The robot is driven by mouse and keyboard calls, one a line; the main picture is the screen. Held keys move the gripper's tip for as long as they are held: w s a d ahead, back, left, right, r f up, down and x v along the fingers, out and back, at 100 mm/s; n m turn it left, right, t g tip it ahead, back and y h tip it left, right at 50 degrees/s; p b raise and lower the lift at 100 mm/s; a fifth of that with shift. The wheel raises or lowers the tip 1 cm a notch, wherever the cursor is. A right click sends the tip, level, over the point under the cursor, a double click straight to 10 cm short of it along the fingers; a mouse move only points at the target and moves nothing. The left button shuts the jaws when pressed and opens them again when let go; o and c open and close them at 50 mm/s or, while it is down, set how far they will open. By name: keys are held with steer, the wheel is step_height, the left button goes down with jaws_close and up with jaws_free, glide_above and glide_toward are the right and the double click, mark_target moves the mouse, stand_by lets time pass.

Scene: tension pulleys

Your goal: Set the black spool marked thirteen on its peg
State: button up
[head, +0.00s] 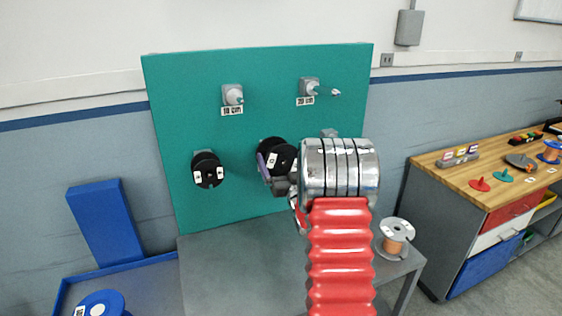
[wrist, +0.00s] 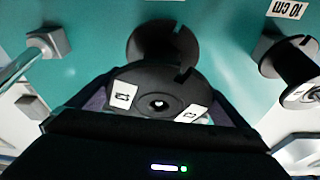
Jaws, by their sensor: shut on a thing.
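A black spool (head: 281,154) with white labels is held in front of the teal board (head: 250,65); its number is too small to read surely. My gripper (head: 276,170) is shut on it. In the wrist view the spool (wrist: 158,88) sits between the purple-grey fingers, its labelled flange towards me and its other flange towards the board. A small bright spot shows in its centre hole. Whether a peg passes through it I cannot tell. My arm hides part of the board's lower right.
Another black spool (head: 208,172) sits on the board to the left, and shows in the wrist view (wrist: 285,62). Pegs with 10 cm (head: 232,95) and 20 cm (head: 309,86) labels stand above. A copper-wound spool (head: 396,232) rests on the grey table (head: 225,265), right of my arm.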

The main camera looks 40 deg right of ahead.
steer(key=shift+w+d, duration=0.2)
steer(key=shift+w, duration=0.4)
stand_by(0.8)
steer(key=o, duration=0.8)
steer(key=shift+c, duration=0.2)
steer(key=shift+f, duration=0.1)
steer(key=v, duration=1.3)
steer(key=shift+s+a+f, duration=0.15)
steer(key=shift+s+a, duration=0.05)
steer(key=shift+s, duration=0.1)
